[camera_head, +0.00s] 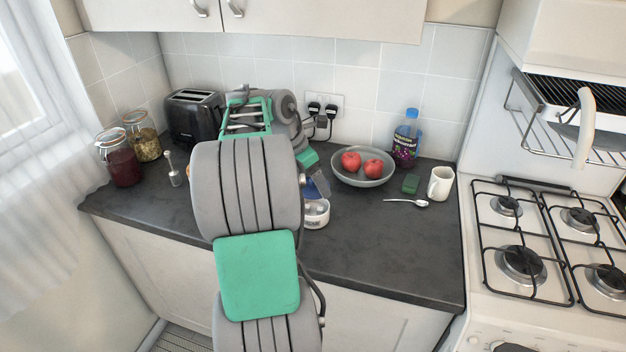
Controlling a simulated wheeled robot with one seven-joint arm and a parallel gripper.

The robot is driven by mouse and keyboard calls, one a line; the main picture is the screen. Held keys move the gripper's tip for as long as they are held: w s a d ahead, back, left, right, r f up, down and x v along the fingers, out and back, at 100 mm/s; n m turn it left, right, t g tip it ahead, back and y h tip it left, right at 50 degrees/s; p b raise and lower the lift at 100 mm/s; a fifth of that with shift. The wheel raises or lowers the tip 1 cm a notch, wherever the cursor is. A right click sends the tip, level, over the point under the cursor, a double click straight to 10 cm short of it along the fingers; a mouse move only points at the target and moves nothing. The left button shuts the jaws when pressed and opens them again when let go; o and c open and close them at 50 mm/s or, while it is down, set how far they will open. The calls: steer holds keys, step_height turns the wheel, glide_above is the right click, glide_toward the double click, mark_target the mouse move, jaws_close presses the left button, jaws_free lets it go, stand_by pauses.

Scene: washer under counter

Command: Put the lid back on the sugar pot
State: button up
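A small white pot (316,213) with dark lettering stands on the dark counter, just right of my arm; I take it to be the sugar pot. My arm hides its left side. My gripper (317,189) is only partly in view, just above and behind the pot, mostly hidden behind my arm. I cannot tell whether its fingers are open or shut, or whether they hold anything. I cannot make out a separate lid; it may be hidden by my arm or gripper.
A grey bowl (349,178) with two red apples stands behind and right of the pot. Jars (121,165) and a toaster (193,118) stand left. The front-right counter is clear.

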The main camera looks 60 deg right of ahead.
step_height(320, 180, down, 3)
steer(key=b, duration=0.4)
steer(key=shift+f, duration=1.1)
steer(key=shift+p, duration=1.2)
steer(key=shift+f+p, duration=0.2)
steer(key=shift+p, duration=1.05)
stand_by(0.9)
steer(key=o, duration=1.3)
steer(key=shift+o, duration=0.2)
